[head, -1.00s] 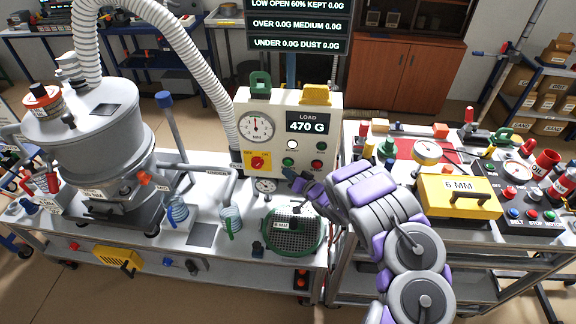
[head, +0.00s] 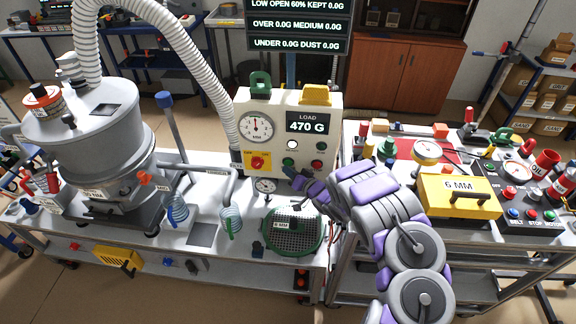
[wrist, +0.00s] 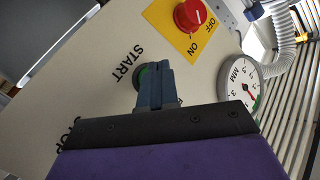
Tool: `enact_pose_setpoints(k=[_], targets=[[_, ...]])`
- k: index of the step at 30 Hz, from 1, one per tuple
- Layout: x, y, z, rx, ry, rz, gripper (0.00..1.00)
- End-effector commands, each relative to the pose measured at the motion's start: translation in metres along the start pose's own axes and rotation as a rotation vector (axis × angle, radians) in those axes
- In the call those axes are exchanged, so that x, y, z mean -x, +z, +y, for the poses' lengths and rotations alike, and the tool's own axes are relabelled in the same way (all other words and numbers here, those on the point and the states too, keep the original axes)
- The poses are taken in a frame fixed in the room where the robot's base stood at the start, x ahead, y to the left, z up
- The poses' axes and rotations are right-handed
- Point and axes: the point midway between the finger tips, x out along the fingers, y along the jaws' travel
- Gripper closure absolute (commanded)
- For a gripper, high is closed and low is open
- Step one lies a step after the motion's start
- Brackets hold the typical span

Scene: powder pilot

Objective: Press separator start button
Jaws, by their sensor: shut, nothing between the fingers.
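The green start button (head: 288,161) is on the cream control panel (head: 245,130), left of a red button (head: 317,164). My gripper (head: 298,182) is shut and empty, just in front of and below the start button. In the wrist view, the start button (wrist: 142,76) shows beside the printed word START, partly hidden behind my shut fingertips (wrist: 151,72). I cannot tell whether the fingertips touch it.
A red knob (wrist: 190,14) on a yellow ON/OFF plate and a dial gauge (wrist: 240,82) are close by. The grey separator drum (head: 90,135) stands left. A green-rimmed sieve (head: 292,233) lies below my gripper.

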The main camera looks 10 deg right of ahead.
Motion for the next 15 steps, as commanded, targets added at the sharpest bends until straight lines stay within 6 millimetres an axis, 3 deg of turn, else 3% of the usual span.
enact_pose_setpoints(k=[15], targets=[[-0.0042, -0.0031, 0.0028, 0.0, 0.0, 0.0, 1.0]])
